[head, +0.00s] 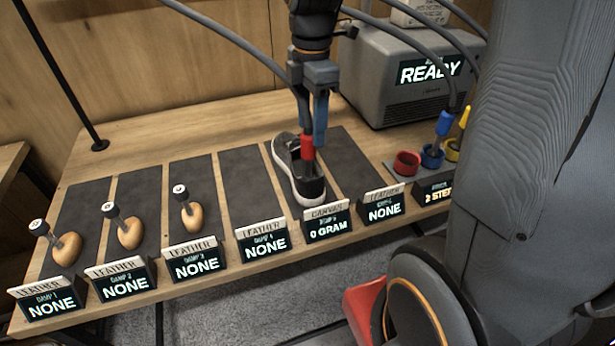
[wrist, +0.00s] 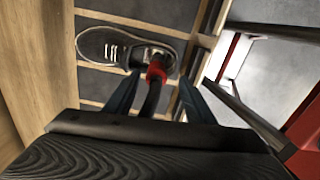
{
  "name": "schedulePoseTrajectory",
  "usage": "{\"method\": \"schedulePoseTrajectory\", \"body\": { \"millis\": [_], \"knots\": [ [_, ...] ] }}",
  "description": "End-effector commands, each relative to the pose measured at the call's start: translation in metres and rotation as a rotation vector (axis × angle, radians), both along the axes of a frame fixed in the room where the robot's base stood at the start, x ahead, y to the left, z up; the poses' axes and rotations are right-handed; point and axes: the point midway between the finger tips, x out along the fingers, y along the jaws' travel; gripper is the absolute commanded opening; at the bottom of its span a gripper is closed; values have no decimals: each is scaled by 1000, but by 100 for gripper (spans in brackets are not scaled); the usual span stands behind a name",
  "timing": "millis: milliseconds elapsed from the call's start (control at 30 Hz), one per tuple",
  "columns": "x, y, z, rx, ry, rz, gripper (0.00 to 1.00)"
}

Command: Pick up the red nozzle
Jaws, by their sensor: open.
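The red nozzle (head: 308,147) is over the heel opening of the dark sneaker with a white sole (head: 291,168); I cannot tell whether it touches the shoe. A dark hose runs up from it. My gripper (head: 314,142) points down over the sneaker with its fingers apart. In the wrist view the red nozzle (wrist: 156,71) and its dark stem lie between the spread fingers of my gripper (wrist: 160,77), with a gap on each side. The sneaker (wrist: 125,48) lies beyond it. The red holder cup (head: 407,163) at the right is empty.
Blue (head: 443,123) and yellow (head: 464,117) nozzles stand in their cups at the right. A grey READY machine (head: 400,85) stands behind. Clamps with tan shoe-shaped forms (head: 67,249) stand on the left pads. Label displays (head: 262,240) line the table's front edge. Hoses hang overhead.

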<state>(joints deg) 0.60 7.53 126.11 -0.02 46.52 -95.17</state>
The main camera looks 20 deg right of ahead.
Motion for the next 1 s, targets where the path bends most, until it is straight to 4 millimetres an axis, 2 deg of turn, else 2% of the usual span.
{"method": "schedulePoseTrajectory", "body": {
  "millis": [467,800,1000],
  "knots": [
    [2,1,-37,0,2,0,50],
    [5,4,-76,0,3,0,50],
    [5,4,-82,0,0,0,50]
  ]
}}
